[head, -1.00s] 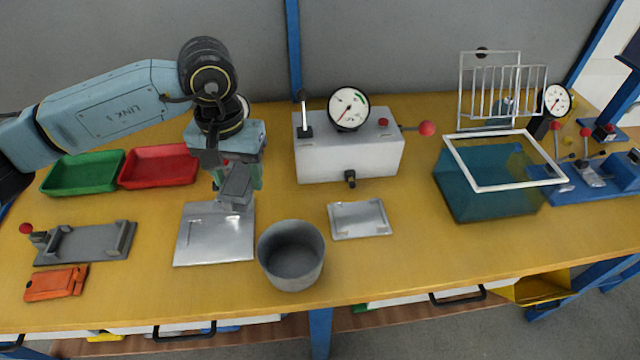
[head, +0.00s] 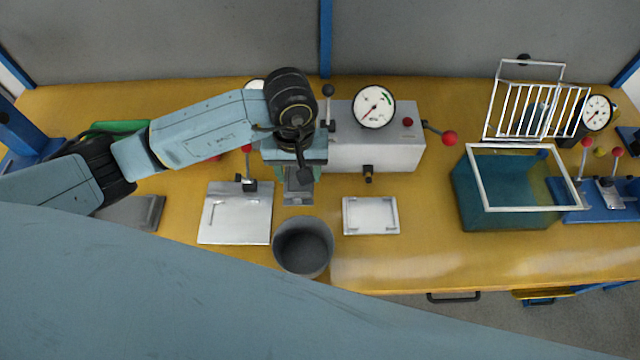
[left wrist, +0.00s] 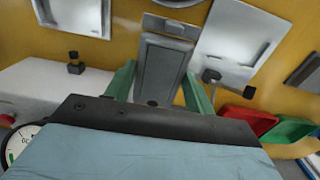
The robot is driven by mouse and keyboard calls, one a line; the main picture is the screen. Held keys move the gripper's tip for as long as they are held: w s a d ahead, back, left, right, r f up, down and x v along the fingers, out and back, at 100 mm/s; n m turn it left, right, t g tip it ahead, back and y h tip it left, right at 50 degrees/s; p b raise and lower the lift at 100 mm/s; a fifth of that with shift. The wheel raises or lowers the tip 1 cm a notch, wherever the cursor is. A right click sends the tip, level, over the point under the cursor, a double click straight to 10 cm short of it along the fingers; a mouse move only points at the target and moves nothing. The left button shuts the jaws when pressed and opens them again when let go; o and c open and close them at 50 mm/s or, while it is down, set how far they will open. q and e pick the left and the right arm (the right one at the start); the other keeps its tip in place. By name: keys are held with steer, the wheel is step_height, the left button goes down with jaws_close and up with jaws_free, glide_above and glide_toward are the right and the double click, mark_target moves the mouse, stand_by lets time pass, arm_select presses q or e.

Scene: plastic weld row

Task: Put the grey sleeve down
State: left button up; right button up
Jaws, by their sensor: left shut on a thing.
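The grey sleeve (head: 297,184) is a small dark grey, box-like piece hanging below my left gripper (head: 297,170). In the left wrist view the grey sleeve (left wrist: 160,68) sits between the two green fingers of my left gripper (left wrist: 158,90), which is shut on it. In the head view it appears just behind the round grey bin (head: 303,248), right of a flat metal plate (head: 235,226). I cannot tell its exact height above the table. The fingers are mostly hidden in the head view. My right gripper is not in view.
A white machine (head: 385,150) with a gauge stands behind and right of the sleeve. A small rimmed metal plate (head: 371,216) lies right of the bin. A red-knobbed clamp (head: 248,184) stands by the left plate. A teal tank (head: 510,205) stands farther right.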

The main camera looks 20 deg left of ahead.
arm_select(q)
step_height(320, 180, down, 9)
steer(key=shift+f, duration=0.1)
stand_by(0.3)
steer(key=shift+f+b, duration=0.15)
steer(key=shift+b, duration=0.15)
steer(key=o, duration=1)
